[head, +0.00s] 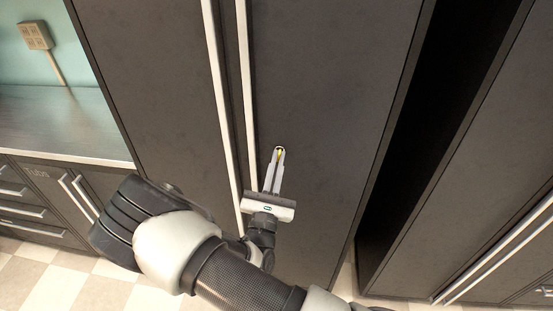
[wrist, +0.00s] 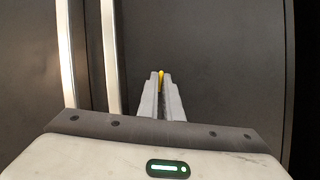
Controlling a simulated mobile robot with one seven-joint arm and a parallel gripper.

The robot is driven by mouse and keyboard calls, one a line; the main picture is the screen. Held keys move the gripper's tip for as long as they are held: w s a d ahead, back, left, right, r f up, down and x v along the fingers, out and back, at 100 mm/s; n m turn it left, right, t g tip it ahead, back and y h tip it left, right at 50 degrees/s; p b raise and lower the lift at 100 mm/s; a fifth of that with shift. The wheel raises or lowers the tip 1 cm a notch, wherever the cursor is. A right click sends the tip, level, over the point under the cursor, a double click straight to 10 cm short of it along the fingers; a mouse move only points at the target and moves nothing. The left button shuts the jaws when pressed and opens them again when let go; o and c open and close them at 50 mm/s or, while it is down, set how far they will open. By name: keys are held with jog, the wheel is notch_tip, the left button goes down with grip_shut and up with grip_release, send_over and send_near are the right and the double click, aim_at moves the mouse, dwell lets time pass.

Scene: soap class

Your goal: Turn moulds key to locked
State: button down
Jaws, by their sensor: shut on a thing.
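The key (head: 280,153) is a small yellow piece on the dark right-hand door (head: 320,90) of a tall cupboard. My gripper (head: 279,152) is at the door face, its two fingers close together with the key between them. In the wrist view the yellow key (wrist: 161,76) shows as a thin upright strip between the fingertips (wrist: 161,80). My gripper is shut on it. The fingers hide most of the key and the lock around it, and I see no lock markings.
Two long pale vertical handles (head: 246,80) run down the cupboard just left of my gripper. A dark gap separates this cupboard from another cabinet (head: 480,170) at the right. A counter (head: 60,125) with drawers stands at the left.

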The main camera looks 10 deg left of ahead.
jog(key=shift+n+y+p, duration=0.45)
jog(key=shift+n+y, duration=0.55)
jog(key=shift+n, duration=0.7)
jog(key=c, duration=1.9)
grip_release()
jog(key=shift+c, duration=0.2)
jog(key=shift+s+f, duration=0.1)
jog(key=b+v, duration=0.2)
jog(key=v, duration=1.5)
jog(key=shift+f, duration=0.2)
jog(key=shift+d, duration=0.15)
